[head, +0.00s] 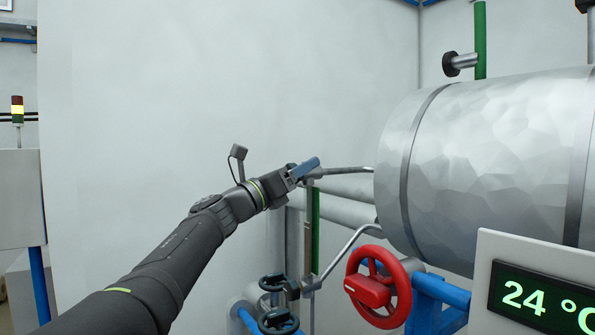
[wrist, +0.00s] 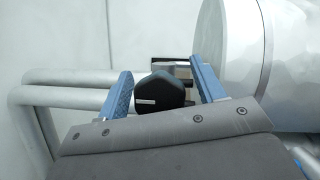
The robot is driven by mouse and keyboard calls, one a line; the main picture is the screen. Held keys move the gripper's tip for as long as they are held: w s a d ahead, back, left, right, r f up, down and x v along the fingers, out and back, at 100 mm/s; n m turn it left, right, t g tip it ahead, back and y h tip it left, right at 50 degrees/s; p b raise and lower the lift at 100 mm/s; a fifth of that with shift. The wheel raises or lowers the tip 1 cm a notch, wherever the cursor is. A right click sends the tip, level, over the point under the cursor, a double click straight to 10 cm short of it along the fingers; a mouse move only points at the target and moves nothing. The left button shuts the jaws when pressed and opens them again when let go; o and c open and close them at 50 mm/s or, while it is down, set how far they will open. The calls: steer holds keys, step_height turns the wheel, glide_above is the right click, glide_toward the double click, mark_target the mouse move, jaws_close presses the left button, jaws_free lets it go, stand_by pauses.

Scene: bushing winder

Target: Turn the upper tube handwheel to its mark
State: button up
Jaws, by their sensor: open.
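My gripper (head: 306,168) is at the left end of the upper thin tube (head: 345,169), left of the big grey drum. In the wrist view, its two blue fingers (wrist: 162,72) stand apart. A black faceted handwheel (wrist: 162,91) with a small pale line on its face sits between them, with a gap visible on the left side. I cannot tell whether the right finger touches it. In the head view my gripper hides this handwheel. A similar dark handwheel (head: 291,290) sits on the lower bent tube. The target mark cannot be made out.
The grey drum (head: 485,155) stands close on the right. A red handwheel (head: 378,287) and black valve wheels (head: 278,321) are below. Thick pipes (wrist: 70,88) run behind my gripper. A temperature display (head: 540,295) is at lower right. The space above my gripper is clear.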

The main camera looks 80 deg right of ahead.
steer(key=c, duration=1)
steer(key=shift+o, duration=0.2)
steer(key=shift+s+a+m+g+y, duration=0.1)
steer(key=shift+m+g+y, duration=0.55)
steer(key=shift+m, duration=1.05)
steer(key=shift+m+g+y, duration=0.55)
steer(key=shift+m+g, duration=0.1)
steer(key=shift+m, duration=1.05)
steer(key=o, duration=1)
steer(key=shift+c, duration=0.2)
steer(key=v, duration=1.7)
steer(key=shift+a+f, duration=0.1)
